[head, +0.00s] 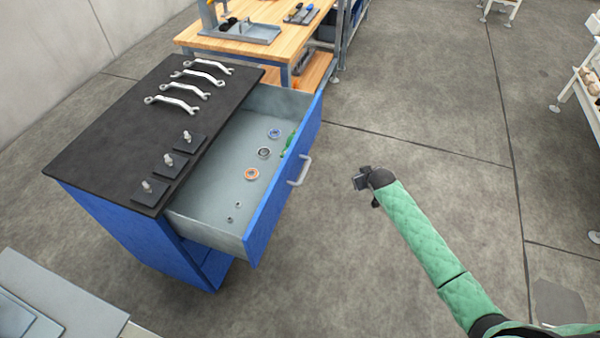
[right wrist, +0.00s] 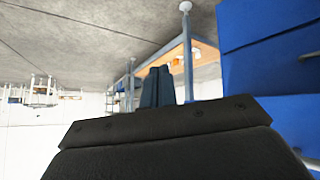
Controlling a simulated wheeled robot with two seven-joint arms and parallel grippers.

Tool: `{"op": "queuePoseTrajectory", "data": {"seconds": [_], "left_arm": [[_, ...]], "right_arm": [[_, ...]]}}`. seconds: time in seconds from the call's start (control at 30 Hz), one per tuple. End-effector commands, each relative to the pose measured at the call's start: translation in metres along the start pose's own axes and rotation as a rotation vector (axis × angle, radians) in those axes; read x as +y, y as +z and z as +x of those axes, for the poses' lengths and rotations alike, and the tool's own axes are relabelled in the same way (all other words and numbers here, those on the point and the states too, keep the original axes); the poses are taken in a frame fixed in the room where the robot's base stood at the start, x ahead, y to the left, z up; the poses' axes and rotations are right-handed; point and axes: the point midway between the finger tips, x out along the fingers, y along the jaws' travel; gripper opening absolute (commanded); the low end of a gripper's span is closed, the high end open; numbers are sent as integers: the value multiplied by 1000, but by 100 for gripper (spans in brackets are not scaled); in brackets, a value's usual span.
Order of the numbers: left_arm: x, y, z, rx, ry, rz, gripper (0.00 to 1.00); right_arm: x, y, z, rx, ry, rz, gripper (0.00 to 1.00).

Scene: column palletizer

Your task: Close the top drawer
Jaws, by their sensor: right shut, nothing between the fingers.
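The blue cabinet (head: 135,236) has a black top and stands at the left in the head view. Its top drawer (head: 200,228) is pulled far out to the right. The drawer's blue front has a pale handle (head: 299,171). Inside lie several rings, small nuts and a green item partly hidden by the front. My right gripper (head: 361,184), on a green-sleeved arm, is shut and empty, right of the handle and apart from it. Its closed fingers (right wrist: 157,88) show in the right wrist view, with blue cabinet fronts (right wrist: 270,65) at the right. My left gripper is out of view.
Several wrenches (head: 177,104) and small bolted black blocks (head: 150,190) rest on the cabinet top. A wooden workbench (head: 262,47) stands behind the drawer. A grey panel (head: 60,290) is at bottom left. The floor right of the drawer is clear.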

Motion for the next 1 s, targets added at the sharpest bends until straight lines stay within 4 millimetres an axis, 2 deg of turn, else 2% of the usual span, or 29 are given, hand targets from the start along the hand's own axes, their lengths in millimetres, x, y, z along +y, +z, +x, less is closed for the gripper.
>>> {"op": "queuePoseTrajectory", "data": {"seconds": [0.03,0.1,0.2,0.3,0.4,0.47,0.6,0.7,0.8,1.0], "left_arm": [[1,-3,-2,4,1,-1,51],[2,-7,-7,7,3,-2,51],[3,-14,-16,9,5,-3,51],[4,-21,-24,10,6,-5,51],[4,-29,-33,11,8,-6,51],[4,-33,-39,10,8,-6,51],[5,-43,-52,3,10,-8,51],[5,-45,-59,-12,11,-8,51],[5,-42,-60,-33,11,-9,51],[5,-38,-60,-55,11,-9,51]], "right_arm": [[6,-31,-10,31,-18,9,0],[6,-64,-26,59,-58,41,0],[-2,-105,-51,83,-133,106,0],[-20,-128,-76,76,-222,189,0],[-44,-137,-98,39,-317,284,0],[-63,-135,-112,0,-378,349,0],[-114,-132,-148,-123,-533,540,0],[-139,-132,-171,-230,-617,691,0],[-149,-128,-181,-330,-650,824,0],[-151,-123,-182,-419,-629,974,0]]}}
